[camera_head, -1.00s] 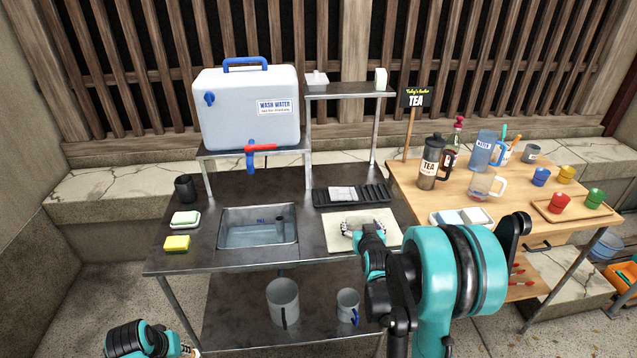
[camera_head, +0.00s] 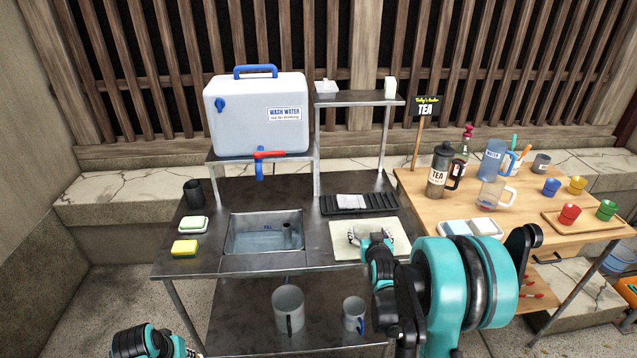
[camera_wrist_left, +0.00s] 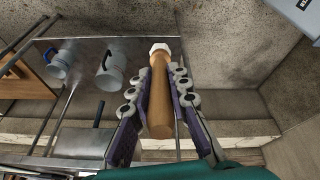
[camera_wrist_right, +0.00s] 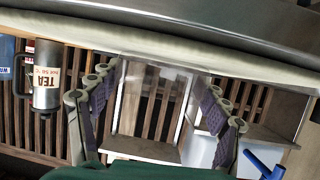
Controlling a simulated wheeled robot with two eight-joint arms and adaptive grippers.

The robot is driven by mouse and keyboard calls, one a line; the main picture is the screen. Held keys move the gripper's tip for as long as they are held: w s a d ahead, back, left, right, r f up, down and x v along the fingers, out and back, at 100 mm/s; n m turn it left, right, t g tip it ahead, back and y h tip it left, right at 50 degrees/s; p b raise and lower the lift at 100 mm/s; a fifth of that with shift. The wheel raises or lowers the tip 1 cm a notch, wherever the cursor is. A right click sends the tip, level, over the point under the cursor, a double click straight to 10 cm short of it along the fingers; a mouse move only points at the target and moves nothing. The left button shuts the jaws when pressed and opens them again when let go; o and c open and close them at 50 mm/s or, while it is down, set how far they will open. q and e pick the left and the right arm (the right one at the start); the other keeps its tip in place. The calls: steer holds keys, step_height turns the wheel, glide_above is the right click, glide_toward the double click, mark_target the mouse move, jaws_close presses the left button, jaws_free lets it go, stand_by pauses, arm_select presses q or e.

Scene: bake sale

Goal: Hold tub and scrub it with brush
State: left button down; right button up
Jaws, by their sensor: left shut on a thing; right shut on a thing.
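In the left wrist view my left gripper (camera_wrist_left: 158,92) is shut around the wooden handle of the brush (camera_wrist_left: 158,110), whose pale head points away from the wrist. In the head view only part of my left arm shows at the bottom left, and the brush is hidden or out of frame. In the right wrist view my right gripper (camera_wrist_right: 158,88) is shut on a clear see-through tub (camera_wrist_right: 150,92), with a finger on each side. In the head view my right gripper (camera_head: 372,238) is over the pale mat, and I cannot make out the tub there.
A sink (camera_head: 262,233) is set in the metal counter, with a wash water container (camera_head: 250,125) behind it. A yellow sponge (camera_head: 184,249), a soap dish (camera_head: 194,226) and a dark cup (camera_head: 194,193) stand to its left. The tea table (camera_head: 460,210) at right is crowded.

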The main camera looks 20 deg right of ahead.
stand_by(0.4)
steer(key=o, duration=1.2)
steer(key=v, duration=1.2)
steer(key=shift+s+a+r+n+g+y, duration=0.15)
steer(key=shift+s+a+n+g+y, duration=0.7)
steer(key=shift+s+a, duration=2.15)
steer(key=shift+s+a+r+n+g+y, duration=0.15)
steer(key=shift+s+a+n+g+y, duration=0.65)
steer(key=shift+s+a, duration=2.15)
steer(key=shift+s+a+r+n+g+y, duration=0.2)
steer(key=shift+s+a+g+y, duration=0.7)
steer(key=shift+s+a, duration=2.05)
steer(key=shift+g+h, duration=0.35)
steer(key=shift+c, duration=0.2)
